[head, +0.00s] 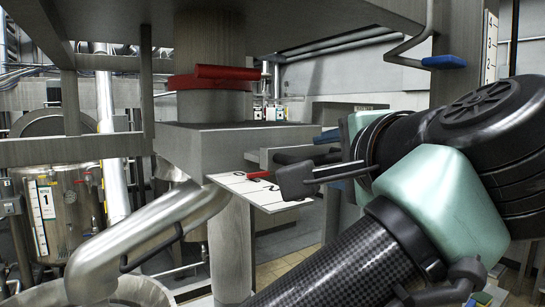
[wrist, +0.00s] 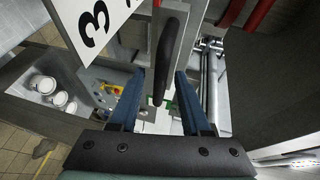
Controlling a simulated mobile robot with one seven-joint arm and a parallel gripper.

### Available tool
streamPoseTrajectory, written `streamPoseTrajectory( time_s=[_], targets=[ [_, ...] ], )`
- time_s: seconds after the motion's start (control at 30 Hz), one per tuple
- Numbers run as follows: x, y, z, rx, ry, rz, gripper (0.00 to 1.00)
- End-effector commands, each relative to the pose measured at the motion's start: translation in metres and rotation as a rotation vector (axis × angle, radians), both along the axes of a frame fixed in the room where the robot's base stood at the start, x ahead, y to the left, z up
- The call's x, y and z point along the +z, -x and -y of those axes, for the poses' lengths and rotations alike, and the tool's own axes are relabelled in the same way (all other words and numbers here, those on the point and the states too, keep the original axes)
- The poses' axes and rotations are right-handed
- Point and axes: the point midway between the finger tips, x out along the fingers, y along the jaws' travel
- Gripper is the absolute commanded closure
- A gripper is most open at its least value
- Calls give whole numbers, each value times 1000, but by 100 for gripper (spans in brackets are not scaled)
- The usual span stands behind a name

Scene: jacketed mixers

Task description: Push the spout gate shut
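The spout gate (head: 263,158) is a grey slab standing out from the right side of the grey spout housing (head: 200,150). Its black bar handle (head: 300,154) points towards my gripper (head: 331,160). In the wrist view the handle (wrist: 168,50) lies between the two blue fingers of my gripper (wrist: 161,74), with a gap showing on each side. The gripper is open; I cannot tell whether a finger touches the handle. A white number plate (head: 262,192) with a red pointer sits below the gate. Part of the gate is hidden inside the housing.
A slanting metal spout pipe (head: 150,232) runs down left into a round vessel (head: 135,290). A red collar (head: 205,78) circles the column above. A blue-ended lever (head: 444,62) hangs over my arm. A tank marked 1 (head: 70,205) stands at the back left.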

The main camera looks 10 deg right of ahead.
Motion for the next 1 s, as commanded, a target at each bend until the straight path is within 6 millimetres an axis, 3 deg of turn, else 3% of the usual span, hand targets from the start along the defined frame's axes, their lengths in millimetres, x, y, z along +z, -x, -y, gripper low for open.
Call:
streamPoseTrajectory(
  time_s=[0.03, 0.27, 1.0],
  targets=[
    [0, 0, 0, 0, 0, 0, 58],
    [0, 0, 0, 0, 0, 0, 100],
    [0, 0, 0, 0, 1, 0, 100]
  ],
)
